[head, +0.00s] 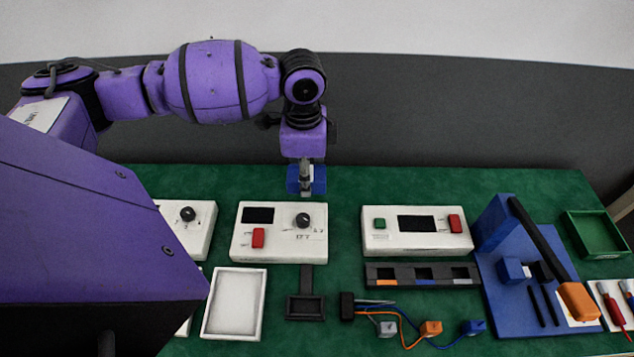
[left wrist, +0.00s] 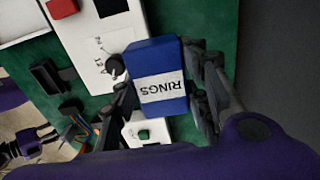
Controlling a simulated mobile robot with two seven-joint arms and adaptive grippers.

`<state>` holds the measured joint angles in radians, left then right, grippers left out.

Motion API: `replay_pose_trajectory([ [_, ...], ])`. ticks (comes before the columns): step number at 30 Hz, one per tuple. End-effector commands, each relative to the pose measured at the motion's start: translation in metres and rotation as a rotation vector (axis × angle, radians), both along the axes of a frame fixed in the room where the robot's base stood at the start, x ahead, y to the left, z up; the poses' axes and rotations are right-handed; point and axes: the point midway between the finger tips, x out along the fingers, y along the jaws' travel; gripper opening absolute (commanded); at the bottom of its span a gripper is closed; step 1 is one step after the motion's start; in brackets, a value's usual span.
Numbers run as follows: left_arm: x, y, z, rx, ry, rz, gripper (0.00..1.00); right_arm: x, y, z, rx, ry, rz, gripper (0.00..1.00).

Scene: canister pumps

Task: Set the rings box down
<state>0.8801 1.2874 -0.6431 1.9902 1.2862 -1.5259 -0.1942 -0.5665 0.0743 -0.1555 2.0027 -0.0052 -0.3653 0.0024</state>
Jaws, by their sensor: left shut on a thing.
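My left gripper (head: 306,172) is shut on the blue rings box (head: 319,181), near the back edge of the green table, behind the middle white unit with a knob. In the left wrist view the rings box (left wrist: 157,62) sits between the dark fingers, its white RINGS label facing the camera. I cannot tell whether its underside touches the table. My right gripper (left wrist: 45,140) seems to show small at the lower left of the left wrist view; its jaws are too small to judge. It is outside the head view.
The middle white unit (head: 280,240) and another white unit (head: 417,242) stand in front of the box. A white tray (head: 204,302), a black slotted rack (head: 388,282), a blue stand (head: 497,262) and a green bin (head: 596,244) fill the table. Bare green surface lies right of the box.

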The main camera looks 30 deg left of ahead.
Motion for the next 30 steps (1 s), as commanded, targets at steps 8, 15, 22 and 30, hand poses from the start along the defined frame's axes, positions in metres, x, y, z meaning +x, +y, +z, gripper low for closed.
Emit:
replay_pose_trajectory([
  [8,0.04,0.003,-0.048,-0.001,0.003,0.002,0.15,-0.004,0.0,-0.012,-0.003,0.016,0.007,0.4],
  [15,0.052,0.004,-0.061,-0.001,0.002,0.002,0.15,-0.006,0.0,-0.014,-0.003,0.02,0.006,0.4],
  [22,0.052,0.004,-0.091,-0.001,0.001,0.0,0.15,-0.01,-0.001,-0.018,-0.005,0.028,0.006,0.4],
  [30,0.053,0.004,-0.091,0.0,0.0,0.0,0.15,-0.01,-0.001,-0.017,-0.005,0.027,0.006,0.4],
])
